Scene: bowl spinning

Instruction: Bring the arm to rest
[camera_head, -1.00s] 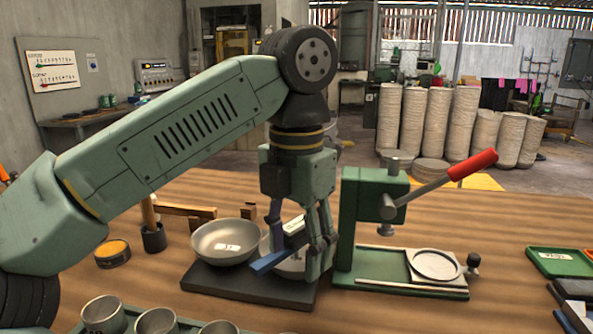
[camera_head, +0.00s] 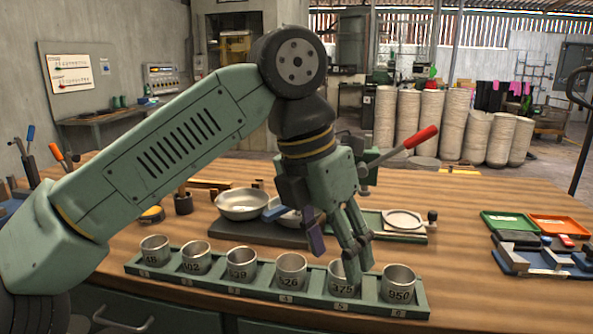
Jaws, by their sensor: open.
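My gripper (camera_head: 335,245) hangs from the green arm (camera_head: 180,140) with its fingers pointing down and slightly right. It is open, and I see nothing between its fingers. It is at the row of metal cups, over or just behind the cup marked 375 (camera_head: 342,288); its fingertips overlap that cup's rim in the picture. I cannot tell whether they touch it. The arm's elbow is raised and bent.
The numbered green rack (camera_head: 410,305) holds several metal cups along the table's front. Behind it a metal bowl (camera_head: 242,206) sits on a dark base, partly beside a green lever press with a red handle (camera_head: 420,136). Green (camera_head: 508,224) and orange (camera_head: 560,227) trays lie right.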

